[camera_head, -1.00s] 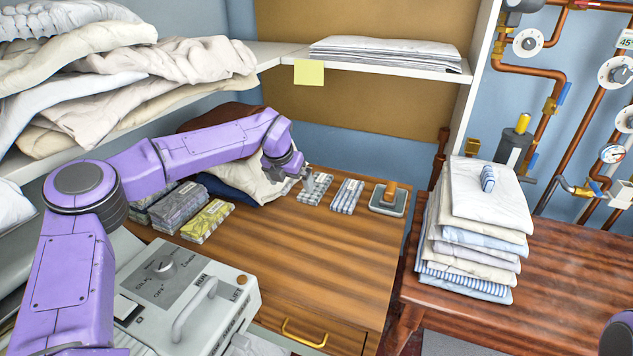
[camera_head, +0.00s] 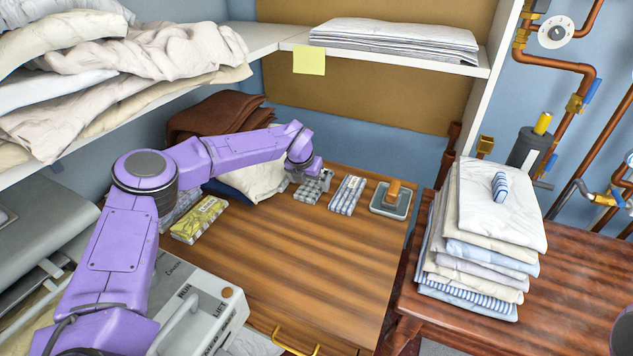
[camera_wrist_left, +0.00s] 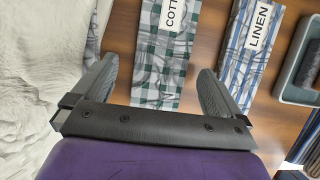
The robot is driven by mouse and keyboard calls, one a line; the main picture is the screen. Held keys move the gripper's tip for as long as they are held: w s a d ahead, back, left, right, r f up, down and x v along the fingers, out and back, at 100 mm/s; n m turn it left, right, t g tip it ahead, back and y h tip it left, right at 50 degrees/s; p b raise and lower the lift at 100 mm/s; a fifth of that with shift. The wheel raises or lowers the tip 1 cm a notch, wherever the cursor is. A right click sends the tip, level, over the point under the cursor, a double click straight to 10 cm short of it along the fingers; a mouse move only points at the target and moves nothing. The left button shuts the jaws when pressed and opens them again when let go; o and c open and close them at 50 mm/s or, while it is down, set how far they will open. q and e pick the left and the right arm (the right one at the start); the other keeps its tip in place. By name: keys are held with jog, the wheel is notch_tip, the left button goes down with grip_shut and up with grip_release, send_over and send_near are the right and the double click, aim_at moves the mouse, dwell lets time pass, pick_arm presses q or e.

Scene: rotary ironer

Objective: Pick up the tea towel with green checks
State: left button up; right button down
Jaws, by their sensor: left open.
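The tea towel with green checks (camera_head: 314,187) lies folded on the wooden table top. In the left wrist view the green-checked towel (camera_wrist_left: 165,50) carries a label that reads "COTT", the rest hidden. My left gripper (camera_head: 303,177) is above its near end and partly hides it in the head view. In the wrist view my left gripper (camera_wrist_left: 158,75) is open, with one finger on each side of the towel and nothing held. I cannot tell how far the fingertips are above the table. My right gripper is not in view.
A blue-striped towel labelled "LINEN" (camera_wrist_left: 250,40) lies just right of the green one. A grey tray (camera_head: 391,200) stands farther right. Pale cloth (camera_head: 255,178) lies close on the left, and a yellow folded bundle (camera_head: 199,219) sits nearer. The table front (camera_head: 310,260) is clear.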

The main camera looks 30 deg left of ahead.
pick_arm(q)
jog(key=shift+x, duration=0.95)
jog(key=shift+d+r, duration=0.1)
jog(key=c, duration=0.4)
jog(key=shift+w, duration=0.1)
jog(key=c, duration=0.7)
notch_tip(320, 180, up, 16)
jog(key=b, duration=0.2)
notch_tip(320, 180, up, 12)
jog(key=p, duration=0.2)
send_over(311, 187)
